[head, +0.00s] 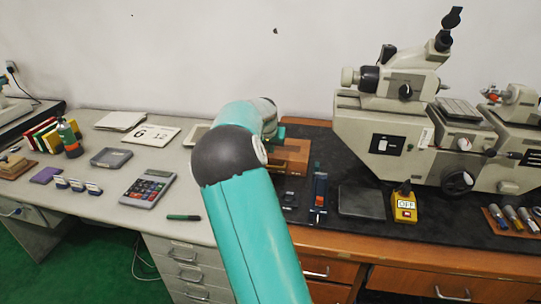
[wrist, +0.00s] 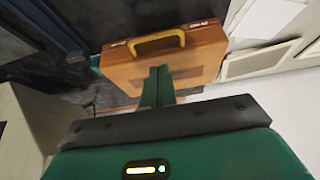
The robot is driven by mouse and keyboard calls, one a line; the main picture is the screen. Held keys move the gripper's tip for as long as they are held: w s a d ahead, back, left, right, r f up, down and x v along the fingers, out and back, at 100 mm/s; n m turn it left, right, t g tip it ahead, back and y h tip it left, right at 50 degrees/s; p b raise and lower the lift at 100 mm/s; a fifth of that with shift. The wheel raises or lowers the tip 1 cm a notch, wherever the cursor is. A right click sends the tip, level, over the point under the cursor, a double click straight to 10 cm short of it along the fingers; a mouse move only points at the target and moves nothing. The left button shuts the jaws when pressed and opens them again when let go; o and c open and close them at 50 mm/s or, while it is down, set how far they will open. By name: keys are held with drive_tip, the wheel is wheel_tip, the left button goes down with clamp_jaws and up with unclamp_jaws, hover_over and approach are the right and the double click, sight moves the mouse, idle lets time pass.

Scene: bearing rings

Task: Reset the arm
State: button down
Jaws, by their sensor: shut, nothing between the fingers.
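My gripper (wrist: 158,84) shows in the wrist view with its two green fingers together and nothing between them. Its tips are in front of a wooden case (wrist: 165,55) with a yellow handle; I cannot tell whether they touch it. In the head view my teal arm reaches away from me toward the back of the desk, and its dark elbow hides part of the desk. The fingers are mostly hidden there. The wooden case (head: 292,152) shows just right of the arm's far end.
A large grey measuring machine (head: 410,140) stands on the black mat at right. A yellow OFF box (head: 404,207) and a dark flat plate (head: 361,202) lie before it. A calculator (head: 147,188), a green marker (head: 184,217) and a grey tray (head: 111,157) lie on the left desk.

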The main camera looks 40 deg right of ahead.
drive_tip(key=s+a+r+n+t+y, duration=0.15)
drive_tip(key=s+a+r, duration=0.35)
drive_tip(key=a, duration=0.5)
drive_tip(key=s+a+r+n+y, duration=0.25)
drive_tip(key=s+a, duration=0.35)
drive_tip(key=a, duration=0.3)
drive_tip(key=s+a+r+n+t+y, duration=0.1)
drive_tip(key=s+a+r, duration=0.45)
drive_tip(key=a, duration=0.45)
drive_tip(key=s+a+f+n, duration=0.2)
drive_tip(key=s+a+n, duration=0.3)
drive_tip(key=s+a, duration=0.6)
drive_tip(key=s, duration=0.4)
drive_tip(key=shift+a+f+h, duration=0.25)
drive_tip(key=shift+f+h, duration=0.05)
drive_tip(key=shift+f, duration=0.1)
